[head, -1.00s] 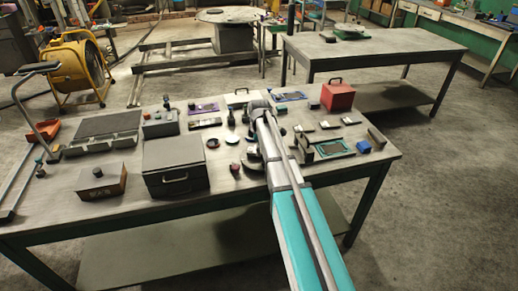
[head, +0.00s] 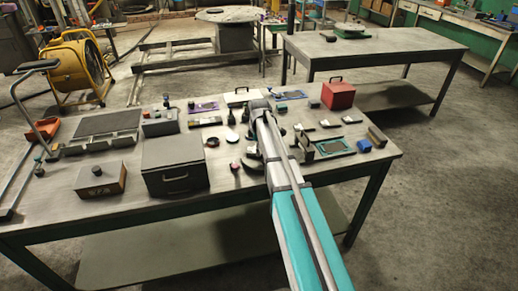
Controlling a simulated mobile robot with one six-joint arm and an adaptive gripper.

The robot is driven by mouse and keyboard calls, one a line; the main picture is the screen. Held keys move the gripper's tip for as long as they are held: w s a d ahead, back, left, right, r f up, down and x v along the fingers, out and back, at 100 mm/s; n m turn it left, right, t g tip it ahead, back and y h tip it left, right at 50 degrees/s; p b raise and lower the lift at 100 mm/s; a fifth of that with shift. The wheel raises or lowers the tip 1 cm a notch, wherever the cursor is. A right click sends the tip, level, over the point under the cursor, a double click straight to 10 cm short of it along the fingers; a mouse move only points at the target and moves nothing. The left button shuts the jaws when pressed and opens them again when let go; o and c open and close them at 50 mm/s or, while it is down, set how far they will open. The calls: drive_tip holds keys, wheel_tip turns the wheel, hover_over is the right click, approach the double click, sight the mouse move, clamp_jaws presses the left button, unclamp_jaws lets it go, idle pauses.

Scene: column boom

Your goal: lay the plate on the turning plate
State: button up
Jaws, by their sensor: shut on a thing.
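My arm reaches over the front bench, and my gripper (head: 251,153) hangs low beside the arm, small and partly hidden by it. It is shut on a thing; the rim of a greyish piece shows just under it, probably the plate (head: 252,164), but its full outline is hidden. I cannot tell whether it touches the bench. A large round grey disc (head: 230,14) on a thick pedestal stands on the floor far behind the bench. It looks like a turning plate, but I cannot be sure it is the one named.
The front bench (head: 222,192) is crowded. A dark grey box (head: 175,165) and a brown box (head: 101,180) stand left of my arm, a red box (head: 338,95) at the back right. Several small parts lie around my gripper. A second bench (head: 400,50) behind is mostly clear.

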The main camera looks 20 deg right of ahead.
drive_tip(key=shift+f+b, duration=0.3)
drive_tip(key=shift+f, duration=0.05)
drive_tip(key=o, duration=1.1)
drive_tip(key=shift+o, duration=0.2)
drive_tip(key=shift+r, duration=0.2)
